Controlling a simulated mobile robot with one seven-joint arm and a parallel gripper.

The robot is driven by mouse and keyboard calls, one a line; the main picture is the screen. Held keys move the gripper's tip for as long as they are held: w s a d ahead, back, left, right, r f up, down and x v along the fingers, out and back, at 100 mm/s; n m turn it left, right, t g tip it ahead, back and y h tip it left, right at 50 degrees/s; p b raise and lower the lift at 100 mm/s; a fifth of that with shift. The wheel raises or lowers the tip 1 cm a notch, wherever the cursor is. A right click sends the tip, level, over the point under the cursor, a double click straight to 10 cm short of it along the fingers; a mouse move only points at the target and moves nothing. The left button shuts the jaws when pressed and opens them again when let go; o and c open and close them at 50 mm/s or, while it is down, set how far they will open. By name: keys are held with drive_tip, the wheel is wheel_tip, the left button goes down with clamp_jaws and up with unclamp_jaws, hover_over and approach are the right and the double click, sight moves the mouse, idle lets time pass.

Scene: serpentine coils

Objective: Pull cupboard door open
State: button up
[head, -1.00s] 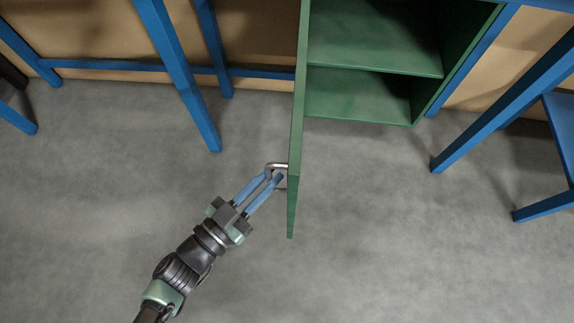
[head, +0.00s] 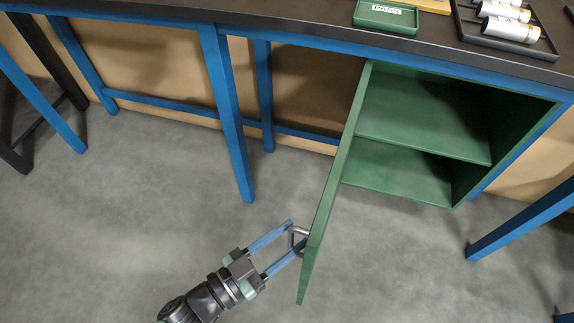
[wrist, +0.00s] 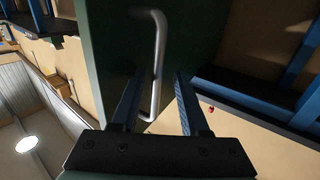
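The green cupboard (head: 425,135) hangs under the workbench, and its two shelves show inside. Its green door (head: 325,220) stands wide open, swung out toward me from the left side. A metal bar handle (head: 299,231) is on the door's outer face, near its free edge; it also shows in the wrist view (wrist: 159,50). My gripper (head: 295,234) is open, with its blue fingers spread on either side of the handle. In the wrist view the handle passes between the fingers (wrist: 157,85), with visible gaps, so it is not clamped.
The dark workbench top (head: 300,38) holds a green tray labelled PASS (head: 386,17) and a black rack with white cylinders (head: 511,27). Blue bench legs (head: 228,115) stand left and right of the cupboard. The grey floor before it is clear.

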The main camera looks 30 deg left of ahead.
drive_tip(key=shift+s, duration=0.2)
drive_tip(key=v, duration=1.2)
drive_tip(key=shift+s+a, duration=0.2)
drive_tip(key=shift+s, duration=0.1)
